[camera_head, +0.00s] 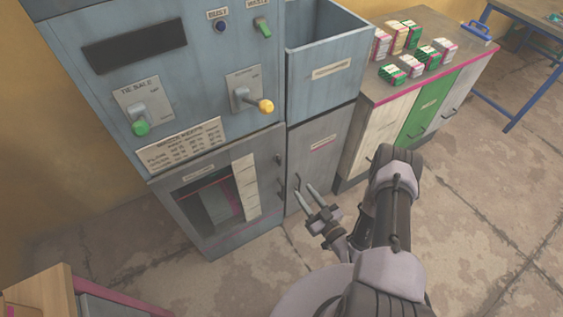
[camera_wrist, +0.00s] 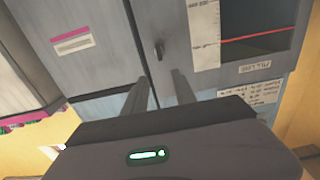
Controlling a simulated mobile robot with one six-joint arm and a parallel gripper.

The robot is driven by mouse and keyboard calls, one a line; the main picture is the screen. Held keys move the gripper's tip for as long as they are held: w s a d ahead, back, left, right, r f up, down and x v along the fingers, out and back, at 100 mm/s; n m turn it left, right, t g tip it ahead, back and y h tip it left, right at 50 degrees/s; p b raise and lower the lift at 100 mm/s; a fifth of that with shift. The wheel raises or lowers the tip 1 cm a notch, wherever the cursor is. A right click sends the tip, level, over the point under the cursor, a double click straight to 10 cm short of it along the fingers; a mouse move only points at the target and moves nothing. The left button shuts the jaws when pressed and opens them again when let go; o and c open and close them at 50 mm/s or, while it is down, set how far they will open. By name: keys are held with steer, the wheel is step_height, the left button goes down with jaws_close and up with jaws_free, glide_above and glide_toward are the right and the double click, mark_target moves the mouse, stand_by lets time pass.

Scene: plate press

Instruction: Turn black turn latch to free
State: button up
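A small black latch (camera_wrist: 159,50) shows in the wrist view on the narrow grey strip beside the windowed door (camera_wrist: 245,35). In the head view a small dark fitting (camera_head: 281,189) sits at the right edge of that windowed door (camera_head: 210,207); it looks like the same latch. My gripper (camera_head: 307,191) is in front of the grey lower panel, right of the door. Its two fingers are apart with nothing between them. In the wrist view the fingertips (camera_wrist: 161,75) point toward the latch, apparently without touching it. The exact angle of the latch is too small to tell.
Above the door are a green-knobbed lever (camera_head: 140,127) and a yellow-knobbed lever (camera_head: 266,106). An open blue bin (camera_head: 325,75) is at their right. A counter (camera_head: 455,40) holds several small cartons. The floor (camera_head: 480,200) at right is clear.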

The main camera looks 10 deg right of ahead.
mark_target(281, 161)
steer(key=b+x, duration=0.4)
steer(key=x, duration=0.9)
steer(key=shift+w+a+f, duration=0.1)
steer(key=shift+w+f, duration=0.1)
steer(key=shift+w+a+r, duration=0.15)
steer(key=shift+w, duration=0.4)
jaws_close()
